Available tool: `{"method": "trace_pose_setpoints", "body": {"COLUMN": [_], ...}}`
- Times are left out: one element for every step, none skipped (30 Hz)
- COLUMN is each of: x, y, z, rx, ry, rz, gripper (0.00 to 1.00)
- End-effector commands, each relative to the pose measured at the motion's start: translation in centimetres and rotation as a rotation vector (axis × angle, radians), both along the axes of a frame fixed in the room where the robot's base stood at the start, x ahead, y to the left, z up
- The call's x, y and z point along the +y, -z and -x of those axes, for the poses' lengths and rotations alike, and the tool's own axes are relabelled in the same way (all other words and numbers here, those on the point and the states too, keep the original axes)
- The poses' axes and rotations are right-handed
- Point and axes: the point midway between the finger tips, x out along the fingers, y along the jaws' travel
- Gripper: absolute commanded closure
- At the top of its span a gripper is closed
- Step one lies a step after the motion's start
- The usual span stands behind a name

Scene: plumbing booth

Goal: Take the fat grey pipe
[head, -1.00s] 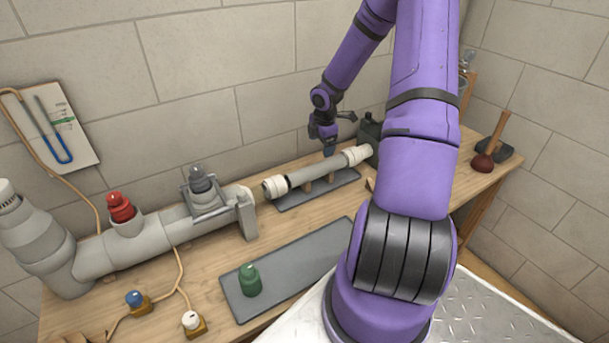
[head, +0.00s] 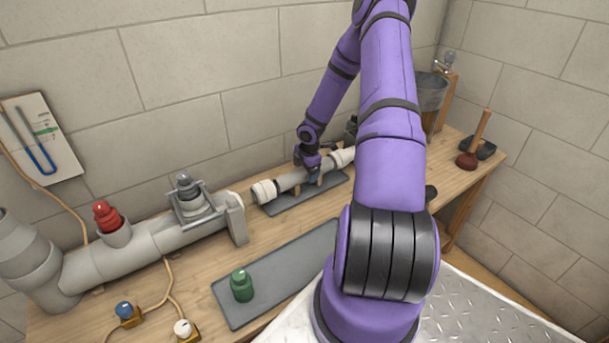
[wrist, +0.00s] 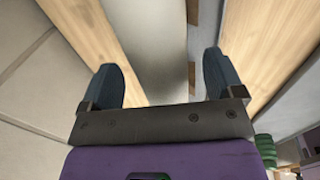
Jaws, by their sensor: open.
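The fat grey pipe (head: 292,180) lies across small wooden supports on a dark tray (head: 308,200) at the back of the bench, with white collars at its ends. My gripper (head: 313,177) is at the pipe's middle, pointing down. In the wrist view the pipe (wrist: 150,50) runs between the two blue fingertips of my gripper (wrist: 163,82), with gaps on both sides, wider on the right. The gripper is open. My arm hides part of the bench to the right of the pipe.
A fixed grey pipe assembly (head: 150,243) with a red valve (head: 107,217) stands at the left. A green fitting (head: 241,285) sits on a grey mat (head: 285,272) in front. A plunger (head: 474,145) and a bucket (head: 431,95) are at the right.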

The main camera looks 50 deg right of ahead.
Motion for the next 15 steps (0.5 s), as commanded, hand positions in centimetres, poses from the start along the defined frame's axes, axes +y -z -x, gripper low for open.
{"method": "trace_pose_setpoints", "body": {"x": [0.0,0.0,0.0,0.0,0.0,-0.1,-0.1,-0.1,-0.1,-0.1,-0.1,-0.1,-0.1,-0.1,-0.1], "y": [0.7,1.1,1.5,1.7,1.8,2.0,2.0,2.1,2.1,2.1,2.1,2.1,2.1,2.1,2.1], "z": [-0.2,-0.2,-0.3,-0.3,-0.3,-0.4,-0.4,-0.4,-0.4,-0.4,-0.4,-0.4,-0.4,-0.4,-0.4], "rx": [0.0,0.001,0.001,0.001,0.001,0.0,0.0,-0.001,-0.001,-0.001,-0.001,-0.001,-0.001,-0.001,-0.001], "ry": [-0.001,0.0,-0.001,-0.001,-0.001,0.0,0.0,0.0,0.001,0.001,0.001,0.001,0.001,0.001,0.001], "rz": [0.0,0.0,0.0,0.0,0.001,0.001,0.001,0.001,0.001,0.001,0.001,0.001,0.001,0.001,0.001], "gripper": [0.13,0.13,0.13,0.13,0.13,0.13,0.13,0.13,0.13,0.13,0.13,0.13,0.13,0.17,0.27]}}
